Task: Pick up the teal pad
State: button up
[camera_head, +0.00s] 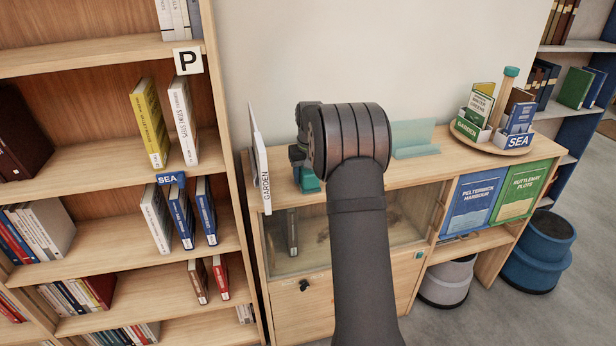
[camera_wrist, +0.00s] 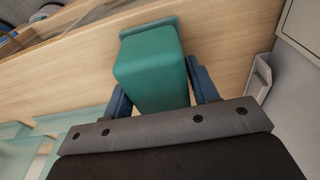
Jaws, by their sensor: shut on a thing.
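The teal pad (camera_wrist: 150,68) is a rounded teal block with a wider, flat plate at its far end. It lies between the two blue fingers of my gripper (camera_wrist: 160,84), which is shut on it. In the head view a small part of the teal pad (camera_head: 309,181) shows below my gripper (camera_head: 299,160), over the left part of the wooden cabinet top (camera_head: 408,174). My arm hides most of it. I cannot tell whether the pad touches the cabinet top.
A translucent teal stand (camera_head: 414,138) is behind on the right. A tall bookshelf (camera_head: 228,170) borders the left side.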

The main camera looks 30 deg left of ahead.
jog(key=shift+r, duration=0.6)
jog(key=r, duration=0.2)
jog(key=d+r, duration=0.1)
jog(key=r, duration=0.1)
jog(key=shift+w, duration=0.1)
jog(key=w+d+r, duration=0.1)
jog(key=d+r, duration=0.5)
jog(key=d, duration=0.4)
jog(key=shift+d+r, duration=0.15)
jog(key=shift+d, duration=0.2)
jog(key=o, duration=0.3)
jog(key=shift+c, duration=0.7)
